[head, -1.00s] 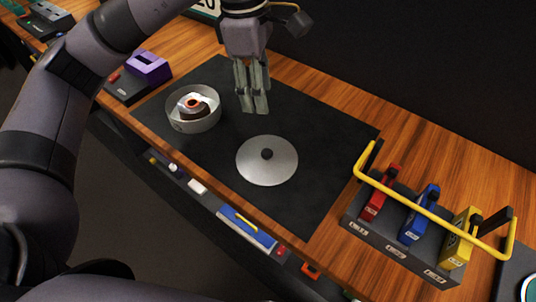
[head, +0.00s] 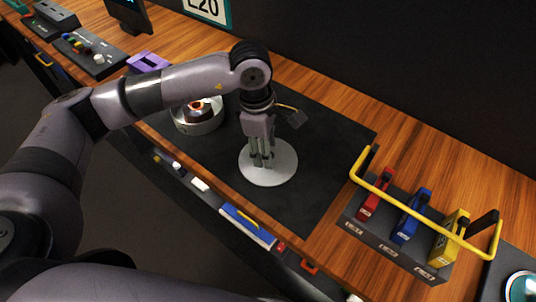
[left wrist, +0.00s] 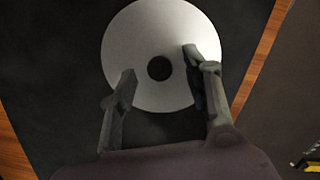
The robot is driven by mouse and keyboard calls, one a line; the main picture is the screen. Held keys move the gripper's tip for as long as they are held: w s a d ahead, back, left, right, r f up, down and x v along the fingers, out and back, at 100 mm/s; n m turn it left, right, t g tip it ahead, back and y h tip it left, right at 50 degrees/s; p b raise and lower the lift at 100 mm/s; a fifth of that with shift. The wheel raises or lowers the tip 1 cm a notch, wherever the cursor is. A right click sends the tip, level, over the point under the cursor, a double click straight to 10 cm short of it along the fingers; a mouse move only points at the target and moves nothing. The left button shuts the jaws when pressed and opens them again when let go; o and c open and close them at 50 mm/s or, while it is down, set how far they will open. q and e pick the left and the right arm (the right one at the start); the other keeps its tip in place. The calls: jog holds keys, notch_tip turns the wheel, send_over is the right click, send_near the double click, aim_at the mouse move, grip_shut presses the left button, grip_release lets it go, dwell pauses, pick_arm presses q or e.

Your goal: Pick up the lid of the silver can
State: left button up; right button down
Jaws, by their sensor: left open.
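The lid (head: 283,173) is a flat silver disc lying on the black mat, with a dark round knob at its centre. In the left wrist view the lid (left wrist: 145,45) fills the upper middle, and its knob (left wrist: 159,68) shows between the fingers. My left gripper (head: 262,163) is over the lid, pointing down. It is open, with its fingers (left wrist: 160,75) on either side of the knob; I cannot tell whether they touch the lid. The silver can (head: 198,128) stands uncovered to the left, partly hidden by my left arm. My right gripper does not show.
A black mat (head: 335,130) lies on the wooden bench. A rack (head: 390,245) with red, blue and yellow levers and a yellow rail (head: 420,210) stands at the right. A purple block (head: 147,62) is at the left. The mat right of the lid is clear.

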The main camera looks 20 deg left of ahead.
pick_arm(q)
jog(key=shift+d+f, duration=0.1)
jog(key=shift+f, duration=0.4)
grip_shut()
